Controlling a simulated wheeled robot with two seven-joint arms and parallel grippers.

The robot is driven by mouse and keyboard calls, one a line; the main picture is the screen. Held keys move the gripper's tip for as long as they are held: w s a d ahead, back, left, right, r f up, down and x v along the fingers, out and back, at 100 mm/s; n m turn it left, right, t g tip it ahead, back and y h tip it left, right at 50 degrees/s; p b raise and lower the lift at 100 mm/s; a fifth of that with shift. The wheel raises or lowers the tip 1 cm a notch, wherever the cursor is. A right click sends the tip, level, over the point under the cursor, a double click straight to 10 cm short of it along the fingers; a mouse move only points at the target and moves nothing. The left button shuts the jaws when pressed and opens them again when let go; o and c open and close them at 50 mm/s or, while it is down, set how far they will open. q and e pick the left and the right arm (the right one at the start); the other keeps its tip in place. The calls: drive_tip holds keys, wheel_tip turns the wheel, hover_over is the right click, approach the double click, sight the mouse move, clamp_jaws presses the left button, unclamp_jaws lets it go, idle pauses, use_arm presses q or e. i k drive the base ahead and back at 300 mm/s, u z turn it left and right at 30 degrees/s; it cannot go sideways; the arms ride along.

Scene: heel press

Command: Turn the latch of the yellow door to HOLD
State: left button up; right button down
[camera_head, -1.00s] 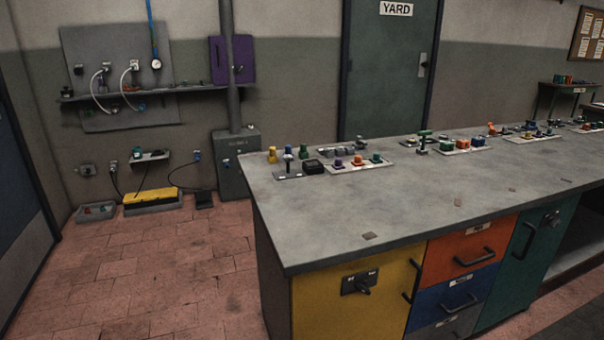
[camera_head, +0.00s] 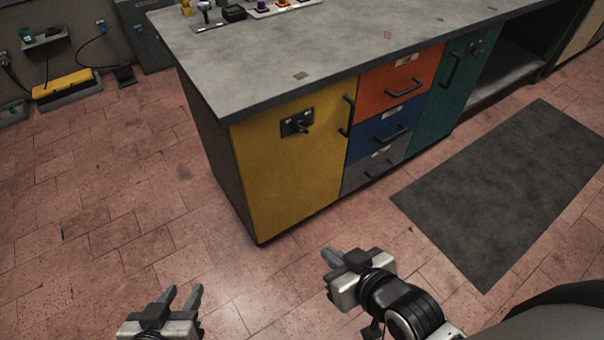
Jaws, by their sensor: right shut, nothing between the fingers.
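The yellow door (camera_head: 285,170) is the left front of the workbench and looks closed. Its latch (camera_head: 299,124) is a dark plate with a knob-like handle near the top of the door; its marks are too small to read. A black vertical handle (camera_head: 348,116) is at the door's right edge. My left gripper (camera_head: 182,294) is at the bottom left, low in front of the bench, empty, with its fingers a little apart. My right gripper (camera_head: 333,257) is at the bottom centre, shut and empty, apart from the door.
Right of the door are an orange drawer (camera_head: 391,79), a blue drawer (camera_head: 377,131), a grey drawer (camera_head: 368,167) and a green door (camera_head: 449,88). A dark mat (camera_head: 510,190) lies on the floor at right. The tiled floor before the yellow door is clear.

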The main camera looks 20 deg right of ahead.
sight(299, 126)
drive_tip(key=z, duration=0.05)
drive_tip(key=k, duration=0.45)
drive_tip(key=u, duration=0.45)
drive_tip(key=i, duration=1.45)
drive_tip(key=z, duration=0.6)
